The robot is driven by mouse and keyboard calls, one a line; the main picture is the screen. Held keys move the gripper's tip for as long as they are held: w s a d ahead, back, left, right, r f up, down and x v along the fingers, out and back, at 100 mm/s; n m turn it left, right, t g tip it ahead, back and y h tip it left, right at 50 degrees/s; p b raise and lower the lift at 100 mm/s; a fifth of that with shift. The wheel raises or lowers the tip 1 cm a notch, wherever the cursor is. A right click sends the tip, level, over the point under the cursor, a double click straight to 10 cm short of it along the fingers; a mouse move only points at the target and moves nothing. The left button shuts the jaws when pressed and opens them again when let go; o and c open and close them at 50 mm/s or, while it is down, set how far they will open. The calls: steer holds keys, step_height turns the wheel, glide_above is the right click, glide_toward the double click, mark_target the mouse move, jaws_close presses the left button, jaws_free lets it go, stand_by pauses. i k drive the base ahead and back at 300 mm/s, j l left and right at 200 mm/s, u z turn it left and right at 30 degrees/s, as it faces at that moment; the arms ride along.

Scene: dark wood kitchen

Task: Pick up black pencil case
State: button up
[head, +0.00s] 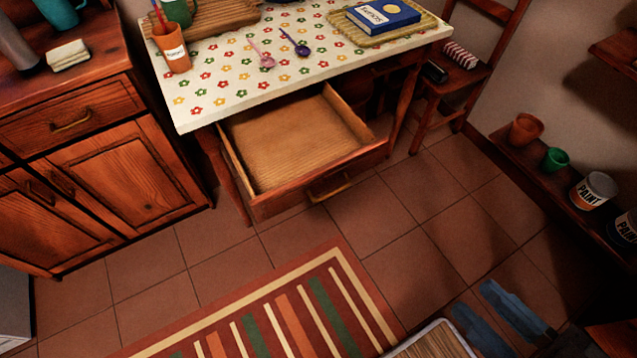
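A small black object (435,72), which looks like the black pencil case, lies on the seat of the wooden chair (452,86) to the right of the table. It is small and dark in the head view, so its details are hard to make out. A red-and-white striped object (460,55) lies just behind it on the same seat. My gripper is not in view.
The flower-patterned table (225,95) has an open, empty drawer (300,140) jutting toward me. A low shelf with pots and paint cans (593,190) runs along the right wall. Tiled floor (390,225) is clear before the chair; a striped rug (275,310) lies nearer.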

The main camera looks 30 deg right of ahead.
mark_target(432, 69)
steer(key=z, duration=0.35)
steer(key=i+l+z, duration=0.1)
steer(key=z, duration=0.3)
steer(key=i+z, duration=0.6)
steer(key=z, duration=0.15)
steer(key=i+j+z, duration=0.1)
steer(key=i+j, duration=0.15)
steer(key=i, duration=0.3)
steer(key=i+j+z, duration=0.15)
steer(key=i+j, duration=0.15)
steer(key=i, duration=0.2)
